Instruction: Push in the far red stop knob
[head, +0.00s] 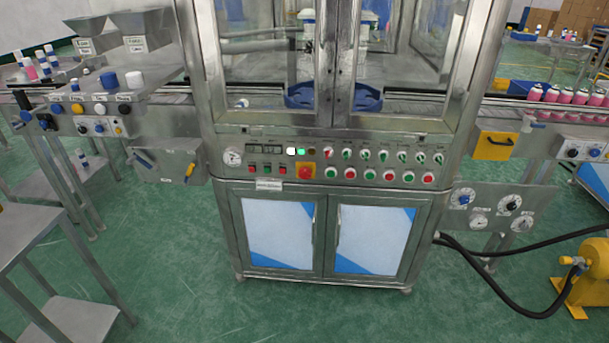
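A large red mushroom stop knob (306,172) sits on an orange-yellow plate in the middle of the front control panel (262,146) of the steel crimping machine. It looks raised from the plate, but how far it is pressed is too small to tell. Smaller round red buttons (428,178) sit among green ones to its right, and small square red buttons (282,170) to its left. I cannot tell whether another red stop knob is in view. Neither of my grippers is in view.
A steel table (35,225) stands at the near left. A side console (98,105) carries coloured knobs at the left. A yellow pump (585,275) with black hoses lies at the lower right. The green floor (300,315) before the cabinet is clear.

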